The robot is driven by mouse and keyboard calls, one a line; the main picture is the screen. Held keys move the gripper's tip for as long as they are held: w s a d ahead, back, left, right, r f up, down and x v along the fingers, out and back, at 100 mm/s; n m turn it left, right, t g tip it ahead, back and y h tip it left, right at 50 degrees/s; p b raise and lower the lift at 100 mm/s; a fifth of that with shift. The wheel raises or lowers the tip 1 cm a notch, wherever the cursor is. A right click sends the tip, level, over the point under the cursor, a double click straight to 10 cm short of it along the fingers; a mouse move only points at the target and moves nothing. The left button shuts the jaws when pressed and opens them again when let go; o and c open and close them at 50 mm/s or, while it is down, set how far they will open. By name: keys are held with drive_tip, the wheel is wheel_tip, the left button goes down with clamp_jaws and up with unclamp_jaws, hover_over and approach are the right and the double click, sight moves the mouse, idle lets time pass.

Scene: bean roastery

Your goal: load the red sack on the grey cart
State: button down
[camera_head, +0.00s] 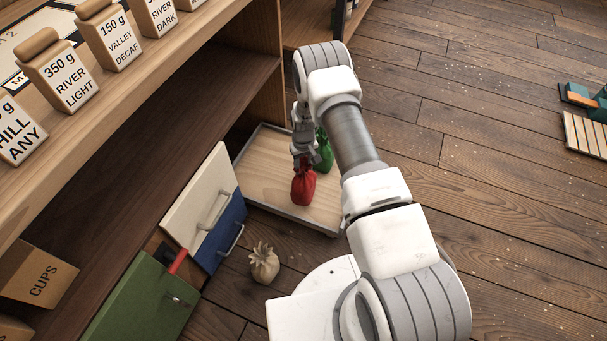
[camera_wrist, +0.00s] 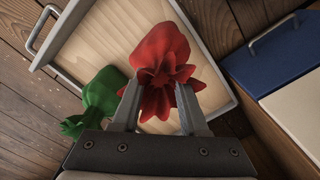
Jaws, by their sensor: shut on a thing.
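The red sack (camera_head: 303,190) is a small tied cloth bag. My gripper (camera_head: 303,163) is shut on its gathered neck from above; in the wrist view the fingers (camera_wrist: 158,92) stand on either side of the neck of the red sack (camera_wrist: 160,48). The sack is over the pale wooden bed of the grey cart (camera_head: 290,217), inside its low grey rim. I cannot tell whether its bottom touches the bed. A green sack (camera_head: 325,150) is on the cart just behind it, partly hidden by my arm; it also shows in the wrist view (camera_wrist: 102,90).
A beige sack (camera_head: 264,263) sits on the floor in front of the cart. Open white, blue and green drawer fronts (camera_head: 206,206) stand left of the cart. A shelf with labelled bags (camera_head: 62,78) is at left. The cart's left part is bare.

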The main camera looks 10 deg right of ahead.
sight(304, 182)
drive_tip(key=shift+w+f+b, duration=0.1)
drive_tip(key=shift+f+b, duration=0.85)
drive_tip(key=shift+f, duration=1.1)
drive_tip(key=shift+c, duration=2.2)
unclamp_jaws()
